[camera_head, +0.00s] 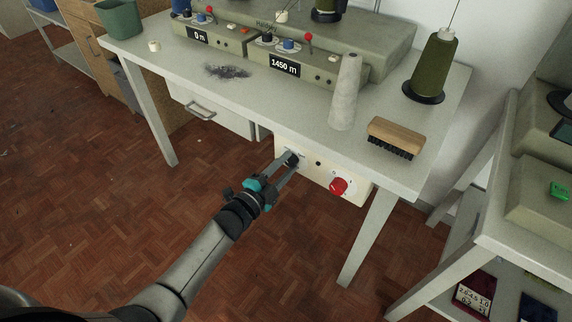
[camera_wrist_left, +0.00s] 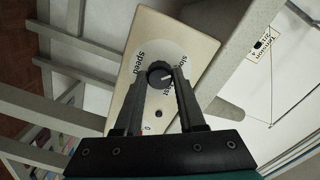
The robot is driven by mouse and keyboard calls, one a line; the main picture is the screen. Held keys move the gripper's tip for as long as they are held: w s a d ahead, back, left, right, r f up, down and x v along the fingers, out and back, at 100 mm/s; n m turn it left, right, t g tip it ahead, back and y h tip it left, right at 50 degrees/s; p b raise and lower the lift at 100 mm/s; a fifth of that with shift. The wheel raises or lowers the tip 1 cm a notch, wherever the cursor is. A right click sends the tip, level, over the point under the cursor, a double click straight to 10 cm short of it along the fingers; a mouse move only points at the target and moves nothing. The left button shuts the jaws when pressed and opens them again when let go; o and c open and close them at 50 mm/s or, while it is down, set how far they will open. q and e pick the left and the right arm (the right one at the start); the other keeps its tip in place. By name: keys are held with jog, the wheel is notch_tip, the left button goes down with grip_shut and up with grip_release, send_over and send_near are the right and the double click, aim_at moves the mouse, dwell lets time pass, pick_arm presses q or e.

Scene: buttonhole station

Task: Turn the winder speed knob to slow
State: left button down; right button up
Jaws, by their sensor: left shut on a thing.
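The winder speed knob (camera_wrist_left: 159,73) is a small black dial with a white pointer line, on a cream panel (camera_wrist_left: 198,47) under the table's front edge. The word "speed" and partly covered lettering show around it in the left wrist view. My left gripper (camera_wrist_left: 162,82) is shut on the knob, one finger on each side. In the head view my left gripper (camera_head: 292,160) reaches the left part of the panel (camera_head: 357,194) and largely hides the knob. The pointer's exact setting is hard to read. My right gripper is not in view.
A red knob (camera_head: 338,187) sits right of the gripper on the same panel. On the table (camera_head: 215,98) stand winder units, a grey-white cone (camera_head: 346,92), a brush (camera_head: 396,137) and a green thread cone (camera_head: 433,68). The floor in front is clear.

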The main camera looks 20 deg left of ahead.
pick_arm(q)
jog(key=c, duration=0.5)
grip_release()
jog(key=shift+s, duration=0.1)
jog(key=shift+s, duration=0.15)
jog(key=p+v, duration=0.4)
jog(key=v, duration=1)
jog(key=shift+s+a, duration=0.25)
jog(key=shift+s, duration=0.1)
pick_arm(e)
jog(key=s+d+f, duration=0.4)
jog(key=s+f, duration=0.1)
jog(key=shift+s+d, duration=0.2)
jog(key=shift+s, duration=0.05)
